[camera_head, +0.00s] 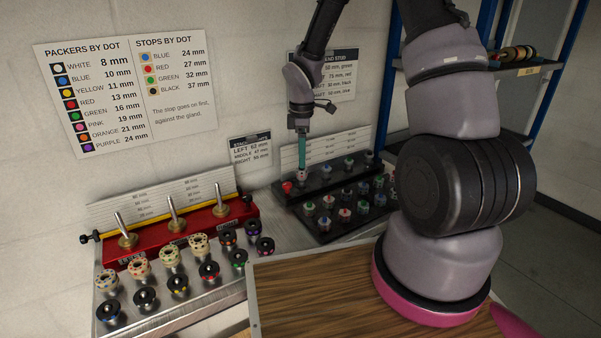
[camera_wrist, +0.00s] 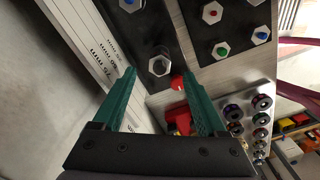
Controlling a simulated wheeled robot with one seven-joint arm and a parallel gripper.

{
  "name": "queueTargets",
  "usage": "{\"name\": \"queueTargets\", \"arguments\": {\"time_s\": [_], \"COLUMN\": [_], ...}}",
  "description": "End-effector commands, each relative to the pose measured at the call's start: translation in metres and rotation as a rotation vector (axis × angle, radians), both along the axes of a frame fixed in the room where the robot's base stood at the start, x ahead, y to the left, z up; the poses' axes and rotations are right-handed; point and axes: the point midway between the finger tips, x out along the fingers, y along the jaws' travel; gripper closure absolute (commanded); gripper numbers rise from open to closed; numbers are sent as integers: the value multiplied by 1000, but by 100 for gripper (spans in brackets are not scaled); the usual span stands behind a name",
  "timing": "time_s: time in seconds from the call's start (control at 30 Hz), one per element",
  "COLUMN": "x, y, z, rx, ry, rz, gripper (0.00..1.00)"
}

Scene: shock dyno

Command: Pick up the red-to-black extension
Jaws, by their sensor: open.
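My gripper (camera_head: 302,166) is open, with its teal fingers pointing down over the left end of the black stepped rack (camera_head: 325,181). In the wrist view my gripper (camera_wrist: 157,73) has a hex-bodied piece with a dark top (camera_wrist: 160,63) just beyond and between its fingertips. It looks ungripped. This piece (camera_head: 302,176) stands in the rack's back row in the head view. I cannot read its colours well enough to confirm red-to-black. Other hex pieces in the rack have red (camera_wrist: 212,13), green (camera_wrist: 221,50) and blue (camera_wrist: 260,35) dots.
A red knob (camera_head: 287,187) sits at the rack's left corner, close to the fingers. A white scale board (camera_head: 325,147) stands behind the rack. To the left are a red fixture (camera_head: 185,229) with levers and a metal tray (camera_head: 170,320) of dotted packers. A wooden board (camera_head: 310,295) lies in front.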

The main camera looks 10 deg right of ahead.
Motion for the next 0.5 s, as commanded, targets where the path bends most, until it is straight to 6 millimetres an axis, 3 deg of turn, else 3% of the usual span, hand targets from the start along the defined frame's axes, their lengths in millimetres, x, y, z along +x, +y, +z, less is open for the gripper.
{"name": "queueTargets", "arguments": {"time_s": [0.2,0.5], "x": [-1,0], "y": [1,1], "z": [-34,-42], "rx": [0,0], "ry": [4,1], "rz": [2,1], "gripper": [25,25]}}
